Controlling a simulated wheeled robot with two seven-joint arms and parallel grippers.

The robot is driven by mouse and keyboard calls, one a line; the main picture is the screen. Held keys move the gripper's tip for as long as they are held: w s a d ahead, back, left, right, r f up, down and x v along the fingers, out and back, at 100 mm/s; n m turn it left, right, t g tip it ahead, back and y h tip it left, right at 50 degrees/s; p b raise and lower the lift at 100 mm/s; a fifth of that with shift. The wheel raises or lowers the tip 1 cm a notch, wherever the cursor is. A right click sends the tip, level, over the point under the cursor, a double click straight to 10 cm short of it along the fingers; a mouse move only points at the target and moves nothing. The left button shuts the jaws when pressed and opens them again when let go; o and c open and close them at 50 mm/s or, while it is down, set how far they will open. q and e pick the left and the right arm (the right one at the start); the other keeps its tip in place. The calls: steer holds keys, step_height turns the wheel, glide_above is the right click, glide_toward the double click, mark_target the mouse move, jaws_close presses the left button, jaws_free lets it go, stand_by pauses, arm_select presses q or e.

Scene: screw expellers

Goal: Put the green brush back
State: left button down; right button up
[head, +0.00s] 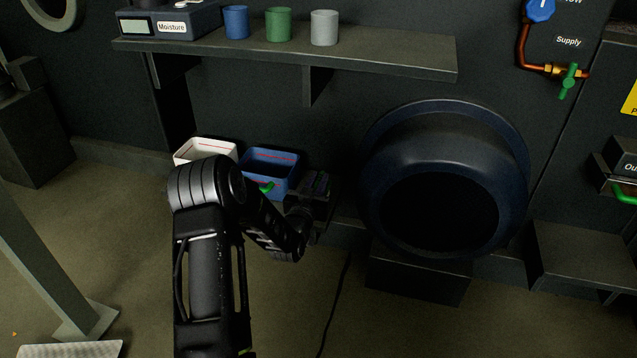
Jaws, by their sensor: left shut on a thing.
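A short green piece, which looks like part of the green brush (267,187), shows at the front rim of the blue bin (258,160), just behind my left forearm. Most of the brush is hidden. My left gripper (318,186) is beside the right end of the blue bin, low in front of the dark wall. It is shut, but its fingertips are dark and the grip itself is hard to make out. My right gripper is not in view.
A white bin (203,147) stands left of the blue one. Above is a shelf (390,58) with a blue cup (236,22), a green cup (278,24), a grey cup (324,28) and a moisture meter (170,22). A large round dark opening (440,150) is at right.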

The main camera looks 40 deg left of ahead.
arm_select(q)
steer(key=c, duration=1.4)
jaws_free()
steer(key=shift+f, duration=0.1)
steer(key=shift+o, duration=0.2)
